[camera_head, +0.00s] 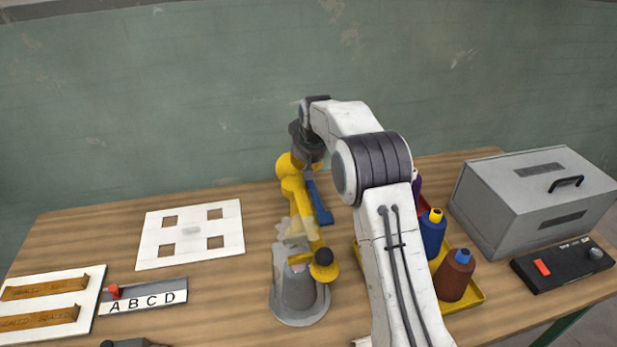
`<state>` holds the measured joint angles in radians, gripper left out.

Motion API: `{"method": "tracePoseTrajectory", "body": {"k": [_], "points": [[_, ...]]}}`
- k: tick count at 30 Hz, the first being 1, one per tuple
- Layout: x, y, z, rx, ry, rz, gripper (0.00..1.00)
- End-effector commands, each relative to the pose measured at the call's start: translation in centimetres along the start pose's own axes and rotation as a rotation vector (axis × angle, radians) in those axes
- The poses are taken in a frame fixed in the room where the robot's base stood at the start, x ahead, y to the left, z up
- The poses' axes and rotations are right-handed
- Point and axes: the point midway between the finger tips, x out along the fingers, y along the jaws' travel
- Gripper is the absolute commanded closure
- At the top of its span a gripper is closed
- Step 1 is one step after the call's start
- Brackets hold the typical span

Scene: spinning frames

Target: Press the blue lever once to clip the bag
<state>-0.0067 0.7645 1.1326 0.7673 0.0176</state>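The blue lever (319,203) is a flat bar at the right side of a yellow clipping machine (293,185), slanting up behind it. A pale, crumpled shape that looks like the bag (296,230) sits at the machine's lower part, above a grey round base (297,296). My arm reaches over from the right, and my dark gripper (308,152) points down by the machine's top, just above the lever's upper end. The fingertips are too small and covered to tell whether they are open or touch the lever.
A yellow tray (468,303) with several bottles stands right of my arm. A grey box (535,195) and a black switch panel (560,264) are further right. A white board with square holes (190,233), an ABCD strip (145,297) and a board with wooden bars (90,300) lie left.

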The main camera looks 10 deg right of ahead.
Motion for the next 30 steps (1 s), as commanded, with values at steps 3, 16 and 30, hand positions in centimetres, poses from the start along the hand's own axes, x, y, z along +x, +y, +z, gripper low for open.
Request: {"method": "tracePoseTrajectory", "body": {"k": [3, 16, 30], "points": [[0.40, -0.03, 0.29, 0.000, 0.000, 0.000, 1.00], [0.46, -0.05, 0.36, 0.000, 0.000, 0.000, 1.00], [0.77, -0.04, 0.59, 0.000, 0.000, 0.000, 1.00]]}}
